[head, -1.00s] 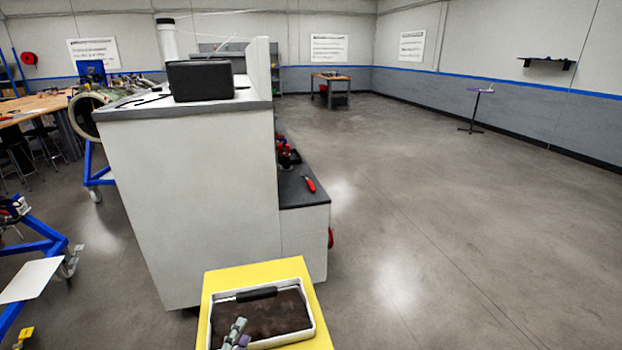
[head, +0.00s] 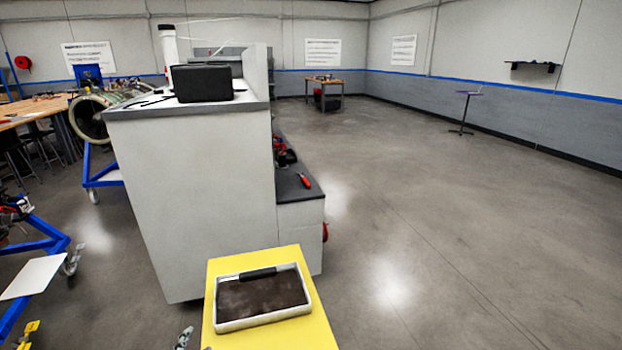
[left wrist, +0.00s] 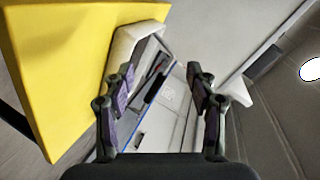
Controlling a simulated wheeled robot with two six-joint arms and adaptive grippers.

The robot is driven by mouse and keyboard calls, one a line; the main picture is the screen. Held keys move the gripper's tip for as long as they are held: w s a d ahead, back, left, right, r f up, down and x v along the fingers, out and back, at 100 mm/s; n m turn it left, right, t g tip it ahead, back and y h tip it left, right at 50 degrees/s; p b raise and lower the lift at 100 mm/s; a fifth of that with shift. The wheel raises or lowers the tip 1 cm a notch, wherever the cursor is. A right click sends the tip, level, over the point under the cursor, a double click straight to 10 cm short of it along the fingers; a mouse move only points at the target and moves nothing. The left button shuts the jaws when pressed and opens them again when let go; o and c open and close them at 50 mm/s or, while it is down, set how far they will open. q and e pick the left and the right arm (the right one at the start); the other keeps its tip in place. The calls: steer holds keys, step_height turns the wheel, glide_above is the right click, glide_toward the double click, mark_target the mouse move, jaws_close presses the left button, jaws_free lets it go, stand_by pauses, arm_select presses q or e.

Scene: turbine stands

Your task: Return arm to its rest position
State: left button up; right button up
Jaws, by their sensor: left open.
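My left gripper (head: 183,338) shows only as a small grey tip at the bottom of the head view, just left of the yellow stand (head: 225,266). In the left wrist view the gripper (left wrist: 162,88) is open, with nothing held between its purple-padded fingers. The white tray (head: 265,319) with a dark brown bottom sits on the yellow stand, to the right of the gripper. A black-handled tool (head: 259,274) lies along the tray's far edge.
A tall white cabinet (head: 190,205) stands just beyond the yellow stand, with a black case (head: 203,82) on top. A lower dark shelf with a red-handled tool (head: 304,180) adjoins it. Blue wheeled frames (head: 45,247) stand at the left. The floor at right is open.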

arm_select(q)
steer(key=s+d+f+n+g+h, duration=0.15)
steer(key=s+n+g, duration=0.3)
steer(key=s, duration=0.45)
steer(key=s+d+f+n+g+h, duration=0.1)
steer(key=s+d+n+g, duration=0.1)
steer(key=s+n+g, duration=0.5)
step_height(320, 180, down, 24)
steer(key=s+a+r+m, duration=0.1)
steer(key=s+a+m, duration=0.1)
steer(key=s, duration=0.1)
steer(key=s+a+f+g, duration=0.1)
steer(key=s+f, duration=1.8)
steer(key=shift+s+a+f, duration=0.25)
steer(key=shift+s+a, duration=0.05)
steer(key=shift+s, duration=0.05)
